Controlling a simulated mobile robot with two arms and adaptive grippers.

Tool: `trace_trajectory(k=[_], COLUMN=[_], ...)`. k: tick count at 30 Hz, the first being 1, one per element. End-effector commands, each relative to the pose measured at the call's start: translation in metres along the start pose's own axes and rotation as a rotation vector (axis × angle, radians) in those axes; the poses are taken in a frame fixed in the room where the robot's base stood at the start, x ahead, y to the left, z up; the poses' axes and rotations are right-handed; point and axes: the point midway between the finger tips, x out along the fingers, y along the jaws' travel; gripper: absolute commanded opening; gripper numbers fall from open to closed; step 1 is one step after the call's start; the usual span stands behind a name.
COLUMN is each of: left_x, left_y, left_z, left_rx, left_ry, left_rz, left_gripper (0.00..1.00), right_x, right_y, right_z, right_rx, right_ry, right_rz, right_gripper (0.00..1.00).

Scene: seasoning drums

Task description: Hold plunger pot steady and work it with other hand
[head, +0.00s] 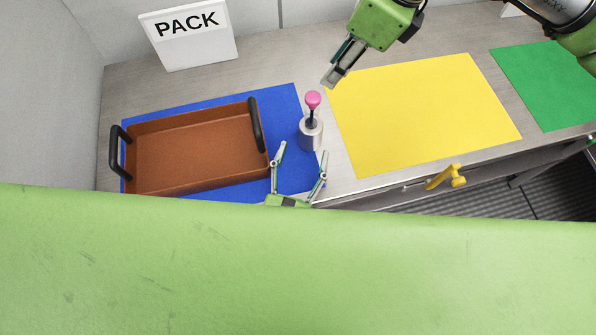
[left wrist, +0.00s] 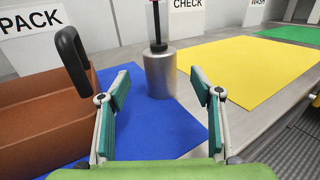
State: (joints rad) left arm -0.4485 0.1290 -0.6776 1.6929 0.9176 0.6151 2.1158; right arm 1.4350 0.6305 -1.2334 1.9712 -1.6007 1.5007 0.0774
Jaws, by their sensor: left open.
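The plunger pot (head: 311,137) is a small silver cylinder with a dark rod and a pink knob (head: 313,99) on top. It stands upright near the right edge of the blue mat. In the left wrist view the pot (left wrist: 161,76) is beyond and between the fingertips; its knob is mostly cut off at the top. My left gripper (head: 303,152) is open and empty on the near side of the pot, its fingers apart from it. My right gripper (head: 328,80) hangs above and behind the pot, apart from the knob; its fingers are seen nearly edge-on.
A brown tray (head: 195,150) with black handles stands on the blue mat (head: 285,98), left of the pot. A yellow mat (head: 425,115) and green mat (head: 550,80) lie clear to the right. A PACK sign (head: 188,50) stands behind. A yellow tap-like handle (head: 446,178) is at the front edge.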

Motion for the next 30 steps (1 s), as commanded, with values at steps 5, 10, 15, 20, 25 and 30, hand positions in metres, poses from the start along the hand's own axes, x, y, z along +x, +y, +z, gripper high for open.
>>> trace_trajectory(k=[5, 10, 15, 20, 25, 30], left_x=[0.037, 0.063, 0.078, 0.082, 0.082, 0.081], left_y=[0.000, 0.000, 0.000, 0.000, 0.000, 0.000], left_z=[0.001, 0.000, -0.001, 0.000, 0.000, -0.001], left_rx=[-0.001, 0.001, 0.001, 0.001, 0.001, 0.001], left_ry=[-0.002, -0.001, 0.001, 0.001, 0.001, 0.001], left_rz=[0.001, 0.001, 0.000, 0.000, -0.001, -0.001], left_gripper=[0.59, 0.59, 0.59, 0.59, 0.59, 0.23], right_x=[0.000, 0.000, 0.000, 0.000, 0.000, 0.000], right_y=[0.000, 0.000, 0.000, 0.000, 0.000, 0.000], right_z=[0.000, 0.000, 0.000, 0.000, 0.000, 0.000], right_rx=[0.000, 0.000, 0.000, 0.000, 0.000, 0.000], right_ry=[0.000, 0.000, 0.000, 0.000, 0.000, 0.000], right_rz=[0.000, 0.000, 0.000, 0.000, 0.000, 0.000], right_gripper=[0.28, 0.28, 0.28, 0.28, 0.28, 0.28])
